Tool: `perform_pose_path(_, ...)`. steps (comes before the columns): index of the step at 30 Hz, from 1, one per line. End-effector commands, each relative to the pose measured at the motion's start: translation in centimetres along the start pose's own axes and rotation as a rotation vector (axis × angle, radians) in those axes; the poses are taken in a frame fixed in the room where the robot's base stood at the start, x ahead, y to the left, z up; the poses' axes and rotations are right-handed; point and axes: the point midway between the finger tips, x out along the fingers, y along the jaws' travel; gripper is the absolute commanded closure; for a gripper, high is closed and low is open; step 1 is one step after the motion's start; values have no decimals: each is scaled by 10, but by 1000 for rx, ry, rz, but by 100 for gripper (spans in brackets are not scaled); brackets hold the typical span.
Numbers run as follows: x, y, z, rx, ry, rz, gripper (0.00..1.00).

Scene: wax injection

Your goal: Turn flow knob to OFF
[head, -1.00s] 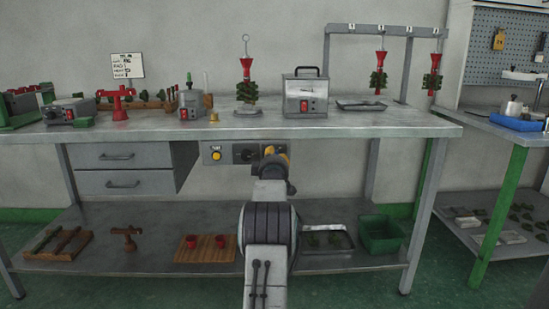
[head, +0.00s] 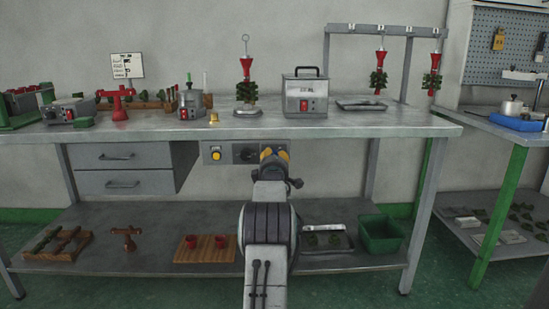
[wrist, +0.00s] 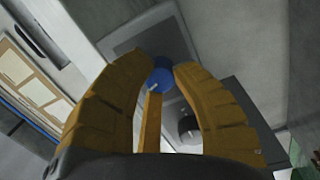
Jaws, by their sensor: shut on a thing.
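A grey control panel (head: 229,147) hangs under the front edge of the workbench. It carries a yellow button (head: 216,155) and a black knob (head: 246,155). My gripper (head: 274,153) is at the panel's right part and hides what is behind it in the head view. In the wrist view, a blue knob (wrist: 163,77) sits between the tips of my orange fingers (wrist: 162,68), which are shut on it. A pale mark on the knob points to the lower left. No label is readable.
The workbench (head: 380,121) holds a grey machine (head: 305,97), red stands with green wax trees and a small pot (head: 191,103). Drawers (head: 122,155) are left of the panel. A lower shelf holds trays and a green bin (head: 380,232).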

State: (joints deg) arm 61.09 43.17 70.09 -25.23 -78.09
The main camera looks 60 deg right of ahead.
Motion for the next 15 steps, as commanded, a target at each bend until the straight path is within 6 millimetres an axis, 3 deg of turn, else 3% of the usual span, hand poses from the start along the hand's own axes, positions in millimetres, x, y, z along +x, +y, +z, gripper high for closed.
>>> perform_pose_path(6,0,0,-2,1,3,2,100)
perform_pose_path(7,0,0,-2,1,3,2,73)
perform_pose_path(15,0,0,-1,2,2,1,49)
